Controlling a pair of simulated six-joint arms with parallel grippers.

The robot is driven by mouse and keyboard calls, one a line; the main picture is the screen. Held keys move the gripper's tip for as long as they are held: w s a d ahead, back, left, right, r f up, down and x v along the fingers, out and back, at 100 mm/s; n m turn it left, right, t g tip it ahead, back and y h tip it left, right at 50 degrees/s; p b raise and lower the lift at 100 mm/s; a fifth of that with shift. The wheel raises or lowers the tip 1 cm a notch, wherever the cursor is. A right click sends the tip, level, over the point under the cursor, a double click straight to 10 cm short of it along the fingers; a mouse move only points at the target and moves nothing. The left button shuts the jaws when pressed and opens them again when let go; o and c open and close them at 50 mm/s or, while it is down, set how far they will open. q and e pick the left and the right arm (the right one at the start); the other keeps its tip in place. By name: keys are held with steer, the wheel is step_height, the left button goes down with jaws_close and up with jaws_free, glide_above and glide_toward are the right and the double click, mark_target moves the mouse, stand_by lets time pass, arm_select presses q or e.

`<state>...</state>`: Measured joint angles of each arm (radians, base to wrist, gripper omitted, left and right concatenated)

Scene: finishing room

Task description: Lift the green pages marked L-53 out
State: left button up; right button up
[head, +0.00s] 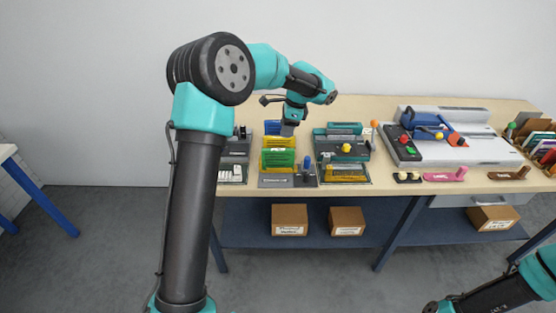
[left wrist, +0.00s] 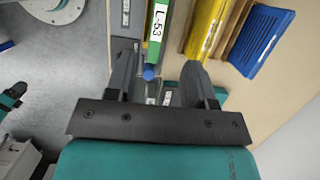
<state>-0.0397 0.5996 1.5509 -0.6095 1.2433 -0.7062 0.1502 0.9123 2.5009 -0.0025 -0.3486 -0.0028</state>
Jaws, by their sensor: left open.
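The green pages (head: 278,159) stand upright in a grey holder (head: 288,181) on the table, among yellow pages. In the left wrist view the green pages (left wrist: 157,24) show their white label, L-53. My left gripper (head: 289,129) points down above the back part of this holder. In the left wrist view its two fingers (left wrist: 157,62) are apart, and the green pages lie in line with the gap between them. Nothing is seen held. A blue knob (left wrist: 149,72) shows in that gap. My right gripper is not in view; only part of its arm shows at the lower right.
Yellow pages (left wrist: 206,30) and blue pages (left wrist: 263,43) stand close to the green ones. A dark rack with a yellow knob (head: 346,147) stands to the right. A white machine (head: 450,150) and a rack of books (head: 540,140) are farther right. Boxes (head: 290,219) sit on the shelf below.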

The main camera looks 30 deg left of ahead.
mark_target(277, 156)
arm_select(q)
steer(key=x, duration=0.8)
steer(key=shift+d+x, duration=0.2)
steer(key=shift+x, duration=2.3)
steer(key=shift+f, duration=0.15)
jaws_close()
